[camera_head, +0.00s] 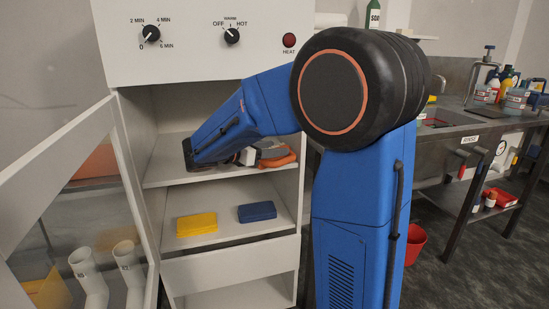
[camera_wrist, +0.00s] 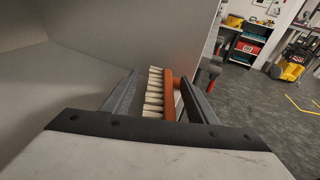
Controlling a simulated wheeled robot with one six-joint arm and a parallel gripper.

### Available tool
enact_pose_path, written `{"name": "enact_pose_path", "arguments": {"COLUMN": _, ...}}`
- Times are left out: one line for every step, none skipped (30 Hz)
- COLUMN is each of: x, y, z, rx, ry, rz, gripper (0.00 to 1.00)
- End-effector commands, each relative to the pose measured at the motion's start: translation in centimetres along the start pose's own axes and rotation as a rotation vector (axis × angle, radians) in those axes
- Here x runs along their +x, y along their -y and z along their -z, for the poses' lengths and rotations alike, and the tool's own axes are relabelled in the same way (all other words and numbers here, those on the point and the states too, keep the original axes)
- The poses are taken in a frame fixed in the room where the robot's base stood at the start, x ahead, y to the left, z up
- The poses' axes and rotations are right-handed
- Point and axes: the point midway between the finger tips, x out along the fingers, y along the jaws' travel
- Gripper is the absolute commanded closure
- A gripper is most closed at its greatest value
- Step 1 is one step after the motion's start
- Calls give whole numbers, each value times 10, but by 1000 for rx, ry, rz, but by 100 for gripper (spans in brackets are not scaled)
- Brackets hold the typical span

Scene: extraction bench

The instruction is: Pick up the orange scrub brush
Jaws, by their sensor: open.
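The orange scrub brush (camera_head: 278,160) lies at the right front of the cabinet's upper open shelf (camera_head: 165,178), partly hidden by my gripper (camera_head: 257,155). In the wrist view the brush (camera_wrist: 169,95) shows its orange back on the right and pale bristles on the left. My gripper (camera_wrist: 158,80) is open, with one dark finger on each side of the brush. The brush lies between the fingers, nearer the right one. I cannot tell whether either finger touches it.
The shelf below holds a yellow sponge (camera_head: 197,224) and a blue sponge (camera_head: 257,211). The open glass door (camera_head: 70,200) stands at the left. A sink bench (camera_head: 455,125) with bottles is at the right, and a red bucket (camera_head: 413,245) stands on the floor.

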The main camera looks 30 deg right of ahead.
Motion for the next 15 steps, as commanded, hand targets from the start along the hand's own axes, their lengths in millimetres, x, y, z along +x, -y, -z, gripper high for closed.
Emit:
{"name": "enact_pose_path", "arguments": {"x": 0, "y": 0, "z": 0, "rx": 0, "ry": 0, "rz": 0, "gripper": 48}}
{"name": "enact_pose_path", "arguments": {"x": 0, "y": 0, "z": 0, "rx": 0, "ry": 0, "rz": 0, "gripper": 48}}
{"name": "enact_pose_path", "arguments": {"x": 0, "y": 0, "z": 0, "rx": 0, "ry": 0, "rz": 0, "gripper": 55}}
{"name": "enact_pose_path", "arguments": {"x": 0, "y": 0, "z": 0, "rx": 0, "ry": 0, "rz": 0, "gripper": 62}}
{"name": "enact_pose_path", "arguments": {"x": 0, "y": 0, "z": 0, "rx": 0, "ry": 0, "rz": 0, "gripper": 69}}
{"name": "enact_pose_path", "arguments": {"x": 0, "y": 0, "z": 0, "rx": 0, "ry": 0, "rz": 0, "gripper": 79}}
{"name": "enact_pose_path", "arguments": {"x": 0, "y": 0, "z": 0, "rx": 0, "ry": 0, "rz": 0, "gripper": 86}}
{"name": "enact_pose_path", "arguments": {"x": 0, "y": 0, "z": 0, "rx": 0, "ry": 0, "rz": 0, "gripper": 93}}
{"name": "enact_pose_path", "arguments": {"x": 0, "y": 0, "z": 0, "rx": 0, "ry": 0, "rz": 0, "gripper": 95}}
{"name": "enact_pose_path", "arguments": {"x": 0, "y": 0, "z": 0, "rx": 0, "ry": 0, "rz": 0, "gripper": 95}}
{"name": "enact_pose_path", "arguments": {"x": 0, "y": 0, "z": 0, "rx": 0, "ry": 0, "rz": 0, "gripper": 95}}
{"name": "enact_pose_path", "arguments": {"x": 0, "y": 0, "z": 0, "rx": 0, "ry": 0, "rz": 0, "gripper": 95}}
{"name": "enact_pose_path", "arguments": {"x": -1, "y": 0, "z": 0, "rx": 0, "ry": 0, "rz": 0, "gripper": 95}}
{"name": "enact_pose_path", "arguments": {"x": -1, "y": 0, "z": 0, "rx": 0, "ry": 0, "rz": 0, "gripper": 95}}
{"name": "enact_pose_path", "arguments": {"x": -1, "y": 0, "z": 0, "rx": 0, "ry": 0, "rz": 0, "gripper": 95}}
